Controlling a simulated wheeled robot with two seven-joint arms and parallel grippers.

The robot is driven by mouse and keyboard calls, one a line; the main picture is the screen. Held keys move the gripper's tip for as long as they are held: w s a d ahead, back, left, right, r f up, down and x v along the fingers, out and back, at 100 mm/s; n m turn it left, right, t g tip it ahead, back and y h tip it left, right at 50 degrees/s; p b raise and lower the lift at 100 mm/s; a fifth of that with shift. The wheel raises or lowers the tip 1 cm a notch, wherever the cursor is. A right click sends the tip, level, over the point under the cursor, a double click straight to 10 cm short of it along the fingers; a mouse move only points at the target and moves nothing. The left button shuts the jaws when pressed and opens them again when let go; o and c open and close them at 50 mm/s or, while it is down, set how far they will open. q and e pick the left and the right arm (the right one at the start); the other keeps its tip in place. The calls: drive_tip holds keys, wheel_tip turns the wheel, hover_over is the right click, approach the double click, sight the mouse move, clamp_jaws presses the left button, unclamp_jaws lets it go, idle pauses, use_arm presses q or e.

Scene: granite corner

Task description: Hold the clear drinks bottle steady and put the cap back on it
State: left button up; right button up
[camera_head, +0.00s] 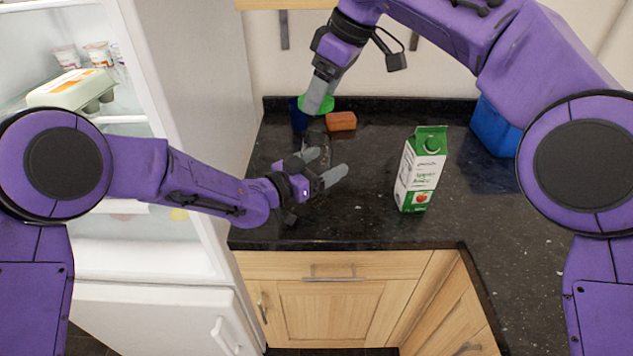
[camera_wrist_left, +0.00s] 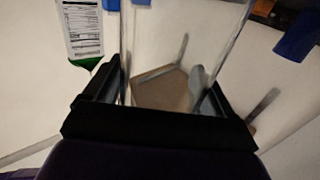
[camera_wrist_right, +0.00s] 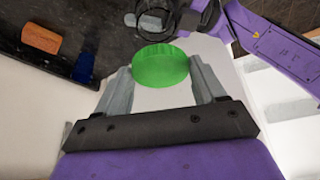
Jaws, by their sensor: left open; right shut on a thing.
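The clear drinks bottle (camera_head: 316,142) stands on the dark worktop and is hard to make out. My left gripper (camera_head: 323,165) is open at the bottle. In the left wrist view, the bottle's clear walls (camera_wrist_left: 240,35) rise between the spread fingers; I cannot tell whether they touch it. My right gripper (camera_head: 319,94) is shut on the green cap (camera_head: 324,106), above and apart from the bottle. In the right wrist view, the cap (camera_wrist_right: 161,66) sits between the fingertips, with the bottle's round outline partly visible beyond it.
An orange-brown sponge (camera_head: 341,121) and a dark blue cup (camera_head: 299,116) are close behind the bottle. A green and white juice carton (camera_head: 421,172) stands to the right, a blue box (camera_head: 492,130) farther right. The open fridge (camera_head: 185,100) is on the left. The worktop's front is clear.

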use_arm(q)
drive_tip(key=c, duration=1.2)
use_arm(e)
drive_tip(key=shift+f, duration=2.5)
drive_tip(key=shift+f, duration=0.9)
drive_tip(key=shift+f, duration=0.55)
